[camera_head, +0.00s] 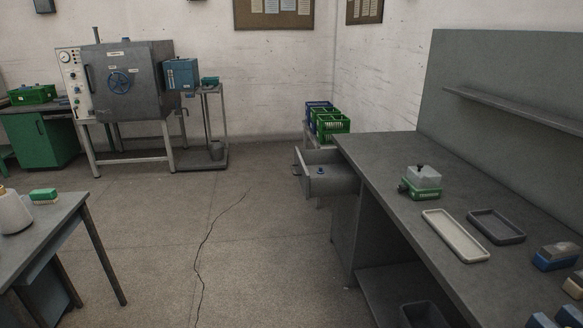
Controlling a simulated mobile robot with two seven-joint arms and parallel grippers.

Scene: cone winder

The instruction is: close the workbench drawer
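The workbench (392,160) is a dark grey bench with a back panel along the right side. Its drawer (332,181) is grey and stands pulled out to the left from under the far end of the top.
Crates (330,122) stand beyond the drawer. A table (45,225) stands at left. The floor (235,230) between is clear, with a crack.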

